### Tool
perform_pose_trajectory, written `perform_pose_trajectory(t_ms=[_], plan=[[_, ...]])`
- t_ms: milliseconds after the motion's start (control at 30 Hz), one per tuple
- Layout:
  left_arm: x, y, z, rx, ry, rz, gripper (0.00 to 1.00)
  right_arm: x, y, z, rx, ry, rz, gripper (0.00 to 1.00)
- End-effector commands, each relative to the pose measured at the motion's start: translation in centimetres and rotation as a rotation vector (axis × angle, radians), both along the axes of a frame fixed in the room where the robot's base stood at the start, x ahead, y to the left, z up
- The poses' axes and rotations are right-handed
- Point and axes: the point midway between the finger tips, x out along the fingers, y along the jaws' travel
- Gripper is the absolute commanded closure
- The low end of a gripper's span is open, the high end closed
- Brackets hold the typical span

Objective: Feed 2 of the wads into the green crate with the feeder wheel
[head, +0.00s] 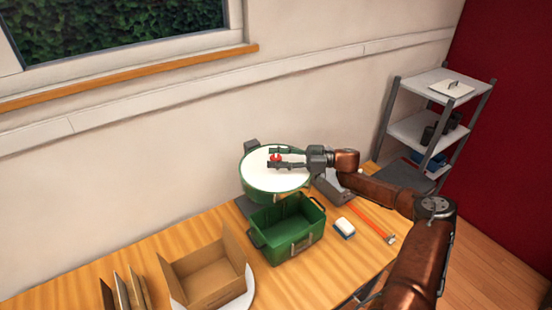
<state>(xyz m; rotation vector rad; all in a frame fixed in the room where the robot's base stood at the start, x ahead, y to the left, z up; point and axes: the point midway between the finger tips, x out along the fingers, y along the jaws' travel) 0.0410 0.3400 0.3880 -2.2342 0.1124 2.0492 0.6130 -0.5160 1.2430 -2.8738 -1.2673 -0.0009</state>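The feeder wheel (256,174) is a round green drum with a white top, standing behind the green crate. A small red piece (276,157) shows on its top; I cannot tell whether it is a knob or a wad. My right gripper (273,158) reaches in from the right over the wheel. Its two fingers are spread, one on each side of the red piece, and I see no clear contact. The green crate (290,250) stands open in front of the wheel, and the visible part of its inside looks empty. No wads can be made out for sure. My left gripper is out of view.
An open cardboard box (207,277) stands left of the crate on a white round plate (246,297). Cardboard pieces (124,291) are at the front left. A blue-white block (344,228) and an orange-handled tool (371,221) lie right of the crate. Shelves (420,131) stand at the right.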

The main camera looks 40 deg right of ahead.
Motion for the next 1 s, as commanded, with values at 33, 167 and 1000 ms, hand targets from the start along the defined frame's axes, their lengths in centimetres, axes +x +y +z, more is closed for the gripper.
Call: perform_pose_trajectory(t_ms=[33, 167, 1000], plan=[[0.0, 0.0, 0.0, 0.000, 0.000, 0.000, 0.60, 0.0, 0.0, 0.0, 0.000, 0.000, 0.000, 0.53], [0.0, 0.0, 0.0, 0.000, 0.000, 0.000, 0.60, 0.0, 0.0, -0.1, -0.001, 0.001, 0.001, 0.53], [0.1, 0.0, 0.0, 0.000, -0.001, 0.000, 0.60, -7.7, -8.5, -0.1, -0.001, 0.001, -0.001, 0.53]])
